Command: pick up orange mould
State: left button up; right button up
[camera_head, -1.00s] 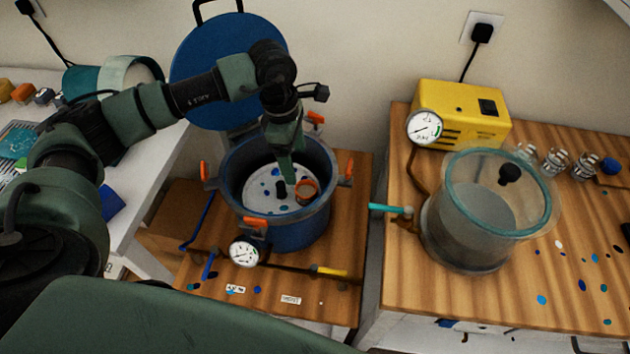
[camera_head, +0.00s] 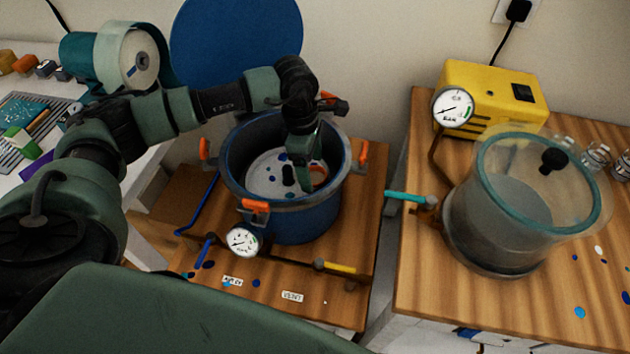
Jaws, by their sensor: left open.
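The orange mould (camera_head: 319,175) is a small ring-like cup low inside the blue pressure pot (camera_head: 294,224), on its pale, paint-spotted floor. It is partly hidden behind my left gripper. My left gripper (camera_head: 302,178) reaches down into the pot from above, open, with its tips just left of and overlapping the mould in the picture. I cannot tell whether they touch it. My right gripper is out of view.
The pot's rim carries orange-handled clamps (camera_head: 255,206), and its round blue lid (camera_head: 235,55) stands open behind. A gauge (camera_head: 243,240) is in front. A clear vacuum chamber (camera_head: 512,215) and yellow pump (camera_head: 490,98) stand on the right bench.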

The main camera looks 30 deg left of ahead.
aim_at(315, 177)
pick_arm(q)
jog(key=f, duration=0.3)
jog(key=f+p, duration=0.1)
jog(key=f, duration=0.1)
jog(key=shift+w+d, duration=0.3)
jog(key=shift+w, duration=0.1)
jog(key=c, duration=1.3)
jog(key=shift+r, duration=0.1)
jog(key=shift+c, duration=0.9)
jog(key=shift+r, duration=0.1)
